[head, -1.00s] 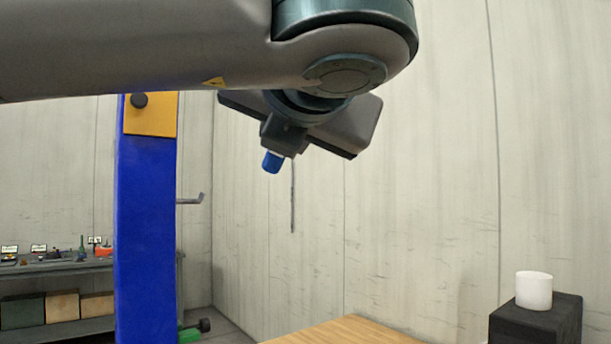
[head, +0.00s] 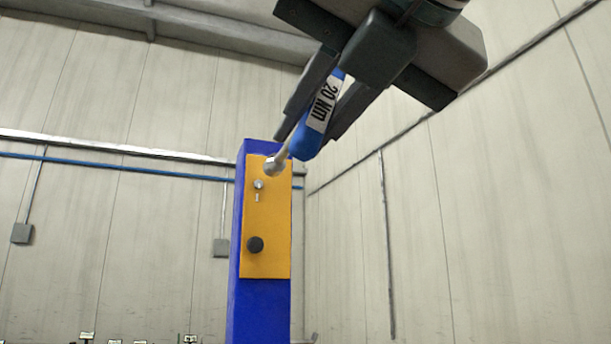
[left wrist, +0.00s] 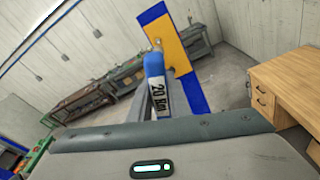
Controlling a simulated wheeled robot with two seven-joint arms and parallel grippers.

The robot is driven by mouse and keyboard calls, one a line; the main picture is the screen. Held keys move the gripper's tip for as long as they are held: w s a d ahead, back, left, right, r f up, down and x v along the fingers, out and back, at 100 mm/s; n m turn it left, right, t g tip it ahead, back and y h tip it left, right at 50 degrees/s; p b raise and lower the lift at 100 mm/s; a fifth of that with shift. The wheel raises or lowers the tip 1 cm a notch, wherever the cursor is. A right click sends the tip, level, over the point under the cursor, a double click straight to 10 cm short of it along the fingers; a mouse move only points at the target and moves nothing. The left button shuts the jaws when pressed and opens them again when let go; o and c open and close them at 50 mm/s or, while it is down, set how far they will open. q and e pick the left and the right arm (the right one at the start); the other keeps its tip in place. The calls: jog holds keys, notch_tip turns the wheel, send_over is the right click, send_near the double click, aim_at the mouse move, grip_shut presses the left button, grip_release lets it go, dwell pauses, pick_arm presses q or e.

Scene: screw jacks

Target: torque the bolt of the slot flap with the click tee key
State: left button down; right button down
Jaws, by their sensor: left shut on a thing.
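The orange slot flap (head: 268,222) is a plate on the upper front of a blue post (head: 258,312). It carries a small metal bolt (head: 258,184) with a short slit below it and a black knob (head: 255,245) lower down. My left gripper (head: 306,138) is shut on the blue handle of the click tee key (head: 317,118), marked 20 Nm. The key's silvery tip (head: 272,165) appears just above and right of the bolt; I cannot tell whether it touches the plate. The left wrist view also shows the key (left wrist: 155,70) before the orange flap (left wrist: 168,43).
A wooden drawer cabinet (left wrist: 285,82) stands at the right in the left wrist view. A long workbench (left wrist: 100,92) runs along the back wall. Open floor lies between them.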

aim_at(277, 161)
pick_arm(q)
jog(key=shift+w, duration=0.15)
pick_arm(e)
jog(key=shift+r, duration=0.1)
